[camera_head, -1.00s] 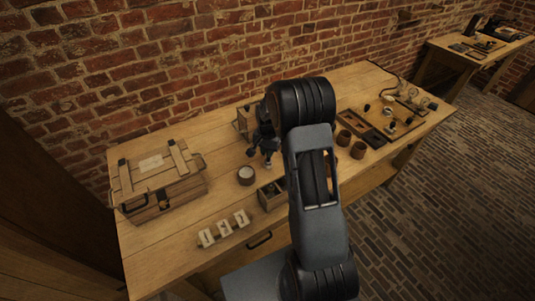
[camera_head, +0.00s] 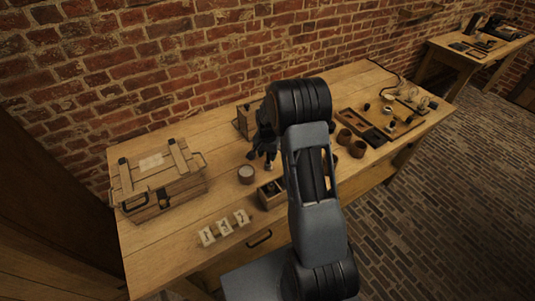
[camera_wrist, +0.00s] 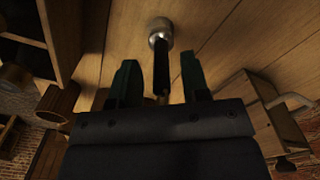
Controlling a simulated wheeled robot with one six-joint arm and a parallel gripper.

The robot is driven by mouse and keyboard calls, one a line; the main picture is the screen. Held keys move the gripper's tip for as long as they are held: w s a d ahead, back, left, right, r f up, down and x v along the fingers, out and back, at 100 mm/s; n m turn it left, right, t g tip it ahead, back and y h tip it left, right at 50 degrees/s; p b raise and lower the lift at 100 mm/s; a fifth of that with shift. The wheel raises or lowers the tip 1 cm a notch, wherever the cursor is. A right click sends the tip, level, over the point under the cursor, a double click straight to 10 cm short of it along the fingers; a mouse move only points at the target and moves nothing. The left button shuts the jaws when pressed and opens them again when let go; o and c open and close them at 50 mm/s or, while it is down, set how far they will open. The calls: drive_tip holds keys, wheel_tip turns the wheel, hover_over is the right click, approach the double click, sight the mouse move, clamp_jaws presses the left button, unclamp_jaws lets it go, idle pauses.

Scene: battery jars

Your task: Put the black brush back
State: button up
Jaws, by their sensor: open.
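My gripper (camera_wrist: 161,78) is open, its two dark green fingers apart. Between them in the wrist view is a thin black rod with a round silvery end (camera_wrist: 160,30), which looks like the black brush. The fingers stand on both sides of the rod with gaps, and I see no grip on it. In the head view my gripper (camera_head: 265,150) is low over the middle of the workbench, and a small pale tip (camera_head: 269,166) shows just below it. My arm hides part of the bench there.
A small open wooden box (camera_head: 271,197) stands in front of my gripper, partly behind my arm. A round jar (camera_head: 246,174), number blocks (camera_head: 224,227) and a wooden chest (camera_head: 160,185) are left. Brown cups (camera_head: 357,149) and a wooden tray (camera_head: 367,132) are right.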

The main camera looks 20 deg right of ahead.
wheel_tip(320, 180, up, 12)
drive_tip(key=b, duration=0.1)
drive_tip(key=s+a+r+n+t, duration=0.2)
drive_tip(key=s+a+r+n, duration=0.3)
drive_tip(key=s+r, duration=0.45)
drive_tip(key=s+a+n+t, duration=0.2)
drive_tip(key=s+a+n, duration=0.2)
drive_tip(key=s, duration=0.8)
drive_tip(key=shift+a+r+n, duration=0.15)
drive_tip(key=shift+a+n, duration=0.15)
drive_tip(key=shift+a, duration=0.25)
